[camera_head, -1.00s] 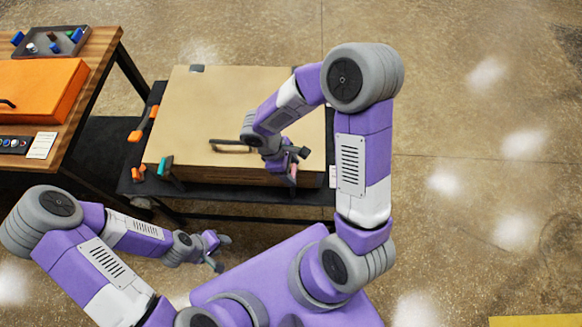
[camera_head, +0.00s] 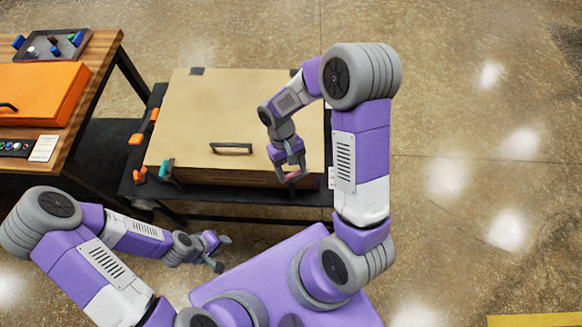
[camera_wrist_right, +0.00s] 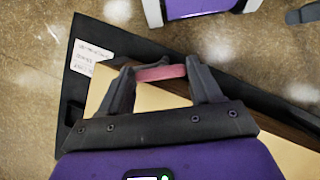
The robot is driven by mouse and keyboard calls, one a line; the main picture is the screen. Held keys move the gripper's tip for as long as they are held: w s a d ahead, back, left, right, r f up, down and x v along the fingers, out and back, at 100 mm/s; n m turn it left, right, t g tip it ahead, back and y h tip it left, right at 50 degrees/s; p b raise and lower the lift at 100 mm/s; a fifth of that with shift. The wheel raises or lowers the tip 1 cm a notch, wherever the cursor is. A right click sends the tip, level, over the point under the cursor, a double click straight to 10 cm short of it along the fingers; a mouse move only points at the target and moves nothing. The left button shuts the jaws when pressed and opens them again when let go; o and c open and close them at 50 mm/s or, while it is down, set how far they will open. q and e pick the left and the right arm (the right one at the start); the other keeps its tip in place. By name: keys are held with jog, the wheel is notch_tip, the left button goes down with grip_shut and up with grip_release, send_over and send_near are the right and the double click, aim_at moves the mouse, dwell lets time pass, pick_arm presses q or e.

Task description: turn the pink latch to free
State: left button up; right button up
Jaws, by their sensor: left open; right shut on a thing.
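The pink latch (camera_head: 293,174) is at the front edge of the tan box lid (camera_head: 222,110), towards its right corner. In the right wrist view the pink latch (camera_wrist_right: 160,72) lies across between the fingertips. My right gripper (camera_head: 292,177) is shut on the latch; its fingers (camera_wrist_right: 160,76) touch both ends of it in the wrist view. A teal latch (camera_head: 165,168) stands at the front left of the box. My left gripper (camera_head: 222,252) is open and empty, in front of the box stand, low and to the left.
A dark handle (camera_head: 231,148) is on the lid, left of my right gripper. Orange clamps (camera_head: 137,139) sit on the black stand left of the box. A wooden table (camera_head: 98,62) with an orange case (camera_head: 42,90) stands further left. A white label (camera_wrist_right: 84,58) is on the stand.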

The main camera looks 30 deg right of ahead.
jog(key=m+y, duration=0.1)
jog(key=m, duration=0.2)
jog(key=m+y+p, duration=0.1)
jog(key=m, duration=0.2)
jog(key=shift+d+t, duration=0.15)
jog(key=shift+t, duration=0.25)
jog(key=shift+m+p, duration=0.3)
jog(key=o, duration=1.1)
jog(key=shift+c, duration=0.2)
jog(key=p+v, duration=0.2)
jog(key=v, duration=0.5)
jog(key=shift+d+r, duration=0.2)
jog(key=shift+r, duration=0.05)
